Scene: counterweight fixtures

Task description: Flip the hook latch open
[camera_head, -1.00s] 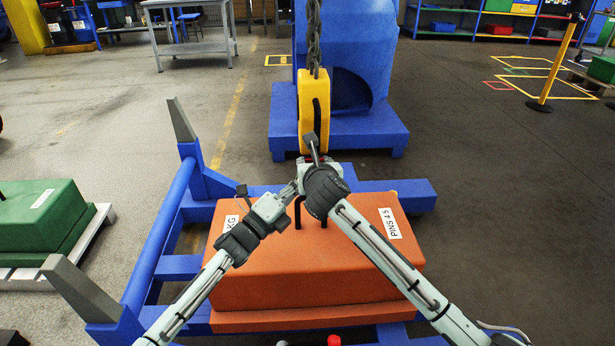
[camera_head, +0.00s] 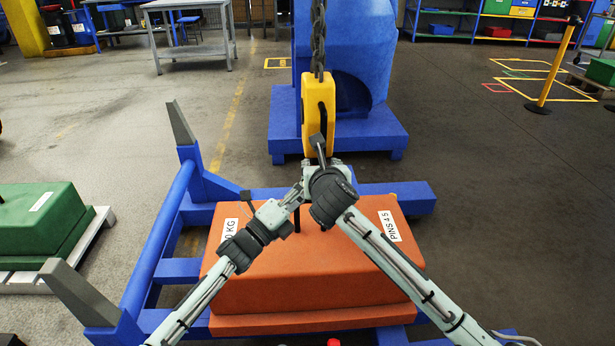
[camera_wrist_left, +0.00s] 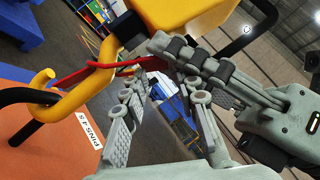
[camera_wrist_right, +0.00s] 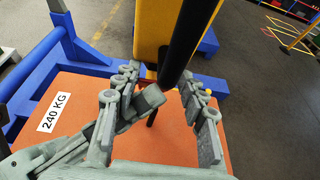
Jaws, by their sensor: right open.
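A yellow hook block (camera_head: 318,108) hangs on a chain above an orange weight (camera_head: 300,275). In the left wrist view the yellow hook (camera_wrist_left: 72,103) passes around the weight's black bar (camera_wrist_left: 28,98). A thin red piece, apparently the latch (camera_wrist_left: 98,72), spans the hook's mouth near my left fingertips; contact is unclear. My left gripper (camera_wrist_left: 158,80) has its fingers parted, with nothing seen held. My right gripper (camera_wrist_right: 158,82) is open at the block, its fingers on either side of a black handle (camera_wrist_right: 184,42). Left gripper parts lie between them. In the head view my grippers hide the hook and latch.
A blue frame (camera_head: 165,240) with grey angled posts surrounds the weight. A blue stand (camera_head: 350,135) is behind the block. A green weight (camera_head: 40,220) rests on a pallet at left. Open floor lies to the right. My two grippers are crowded together.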

